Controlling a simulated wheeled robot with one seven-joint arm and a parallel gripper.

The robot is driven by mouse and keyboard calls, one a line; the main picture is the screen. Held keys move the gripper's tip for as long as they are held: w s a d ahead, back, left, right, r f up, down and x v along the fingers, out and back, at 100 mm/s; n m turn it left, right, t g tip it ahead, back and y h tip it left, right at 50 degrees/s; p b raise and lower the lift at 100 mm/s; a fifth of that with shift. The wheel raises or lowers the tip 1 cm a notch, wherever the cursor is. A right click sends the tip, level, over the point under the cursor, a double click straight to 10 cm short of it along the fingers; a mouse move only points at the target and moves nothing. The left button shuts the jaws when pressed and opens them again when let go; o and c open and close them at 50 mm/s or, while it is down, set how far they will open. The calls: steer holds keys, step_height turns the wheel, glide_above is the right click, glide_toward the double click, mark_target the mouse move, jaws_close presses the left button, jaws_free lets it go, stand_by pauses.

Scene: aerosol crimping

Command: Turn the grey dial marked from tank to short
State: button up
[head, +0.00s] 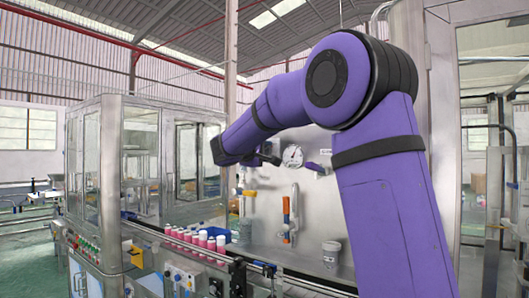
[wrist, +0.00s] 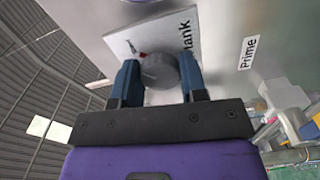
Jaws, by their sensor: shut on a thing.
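The grey dial (wrist: 159,71) sits on a white plate (wrist: 125,45) on the metal panel in the wrist view. The rest of the plate's lettering is hidden. My gripper (wrist: 158,78) has one blue finger on each side of the dial and is shut on it. In the head view my purple arm reaches to the panel, and the dial is hidden behind it.
A "Prime" label (wrist: 248,52) is on the panel right of the plate. Pink bottles (head: 203,239) line the conveyor below.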

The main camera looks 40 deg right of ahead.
steer(key=shift+f, duration=0.1)
steer(key=o, duration=0.9)
steer(key=v, duration=1)
steer(key=shift+s+a, duration=0.15)
steer(key=shift+a, duration=0.25)
